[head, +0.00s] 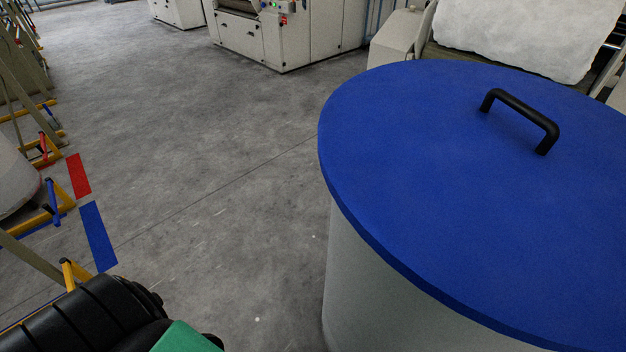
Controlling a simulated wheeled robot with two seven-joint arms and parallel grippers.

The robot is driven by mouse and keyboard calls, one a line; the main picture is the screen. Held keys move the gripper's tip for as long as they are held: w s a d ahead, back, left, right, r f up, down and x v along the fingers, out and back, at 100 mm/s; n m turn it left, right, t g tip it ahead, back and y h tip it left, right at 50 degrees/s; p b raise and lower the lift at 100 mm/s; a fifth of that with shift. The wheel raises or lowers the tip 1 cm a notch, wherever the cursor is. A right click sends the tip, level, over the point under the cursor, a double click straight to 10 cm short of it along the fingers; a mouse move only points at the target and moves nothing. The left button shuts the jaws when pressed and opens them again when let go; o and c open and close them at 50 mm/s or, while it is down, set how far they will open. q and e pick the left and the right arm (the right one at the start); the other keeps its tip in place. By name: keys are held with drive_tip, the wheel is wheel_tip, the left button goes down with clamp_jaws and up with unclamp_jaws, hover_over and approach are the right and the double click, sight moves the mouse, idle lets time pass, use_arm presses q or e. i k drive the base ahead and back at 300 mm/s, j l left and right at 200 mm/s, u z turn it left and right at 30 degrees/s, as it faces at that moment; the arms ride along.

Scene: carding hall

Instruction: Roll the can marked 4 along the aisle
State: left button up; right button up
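A large can (385,290) with a pale grey wall stands upright close to me on the right. Its flat blue lid (430,170) carries a black bar handle (522,115). No number shows on the part of the can in view, so I cannot tell if it is the one marked 4. Its base and right side are cut off by the frame. My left arm shows as black and green links at the bottom left, its gripper out of view. My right gripper is not in view.
The grey aisle floor (190,130) is clear left of the can. Yellow frames (58,205) and red (78,176) and blue (98,237) floor marks line the left side. Pale machines (280,38) stand at the back. A white fibre roll (520,35) lies behind the can.

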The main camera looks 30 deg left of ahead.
sight(368, 306)
drive_tip(key=i+j+z, duration=0.2)
drive_tip(key=j+z, duration=0.25)
drive_tip(key=j, duration=0.4)
drive_tip(key=i+j+z, duration=0.1)
drive_tip(key=j+z, duration=0.35)
drive_tip(key=j, duration=0.4)
drive_tip(key=j+z, duration=0.45)
drive_tip(key=j, duration=0.45)
drive_tip(key=k+j+z, duration=0.25)
drive_tip(key=j+z, duration=0.2)
drive_tip(key=j, duration=0.4)
drive_tip(key=i+j+z, duration=0.1)
drive_tip(key=j+z, duration=0.25)
drive_tip(key=j, duration=0.3)
drive_tip(key=j+z, duration=0.3)
drive_tip(key=j, duration=0.4)
drive_tip(key=j+z, duration=0.35)
drive_tip(key=j, duration=0.3)
drive_tip(key=k+j+z, duration=0.15)
drive_tip(key=j+z, duration=0.2)
drive_tip(key=j, duration=0.3)
